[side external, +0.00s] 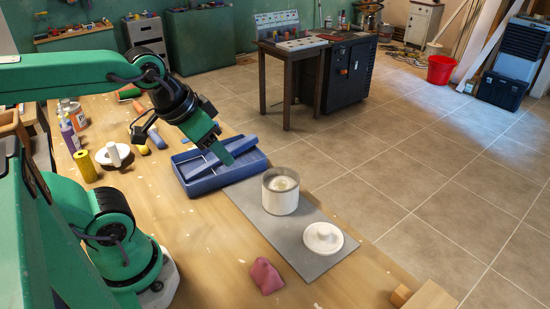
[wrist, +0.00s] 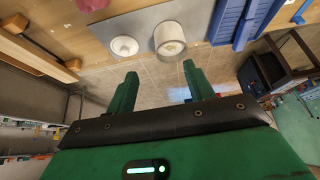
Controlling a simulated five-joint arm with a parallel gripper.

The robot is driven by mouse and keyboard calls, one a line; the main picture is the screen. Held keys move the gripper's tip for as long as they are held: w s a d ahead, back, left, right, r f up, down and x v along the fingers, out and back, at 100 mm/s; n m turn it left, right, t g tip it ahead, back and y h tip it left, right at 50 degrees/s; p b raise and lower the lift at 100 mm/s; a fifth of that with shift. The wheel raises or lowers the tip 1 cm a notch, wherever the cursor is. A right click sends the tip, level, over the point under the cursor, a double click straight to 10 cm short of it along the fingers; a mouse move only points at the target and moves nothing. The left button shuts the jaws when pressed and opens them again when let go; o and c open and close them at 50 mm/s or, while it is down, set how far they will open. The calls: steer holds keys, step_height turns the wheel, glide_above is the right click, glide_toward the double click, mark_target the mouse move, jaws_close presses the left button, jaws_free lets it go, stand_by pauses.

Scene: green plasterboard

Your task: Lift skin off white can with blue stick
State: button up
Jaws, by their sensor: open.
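The white can (side external: 280,201) stands upright and open on a grey board. Pale beige contents with a lighter patch (side external: 281,184) show inside; I cannot tell the skin apart clearly. In the wrist view the can (wrist: 170,33) is at top centre, beyond my fingers. The blue stick (side external: 224,169) appears to lie slantwise across a blue tray (side external: 193,189), left of the can. My gripper (side external: 222,153) is above the tray, near the stick, partly covering it. In the wrist view my gripper (wrist: 160,78) has its fingers wide apart with nothing between them.
A white knobbed lid (side external: 323,238) lies on the grey board (side external: 301,255), in front of the can. A pink lump (side external: 265,276) sits on the wooden bench nearby. A yellow roll (side external: 85,166), a white-and-dark round item (side external: 114,154) and several bottles stand at left. The bench's right edge drops to tiled floor.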

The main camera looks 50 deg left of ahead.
steer(key=shift+w, duration=0.1)
steer(key=g, duration=0.6)
glide_above(231, 148)
steer(key=shift+m, duration=0.3)
steer(key=f, duration=1.2)
steer(key=shift+w+d+f, duration=0.1)
steer(key=shift+w+d, duration=0.05)
steer(key=shift+w, duration=0.1)
steer(key=shift+a+f, duration=0.45)
steer(key=shift+s+d+f, duration=0.1)
steer(key=shift+d+f, duration=0.05)
steer(key=shift+f, duration=1.8)
steer(key=shift+s+d+f, duration=0.1)
steer(key=shift+f, duration=1.85)
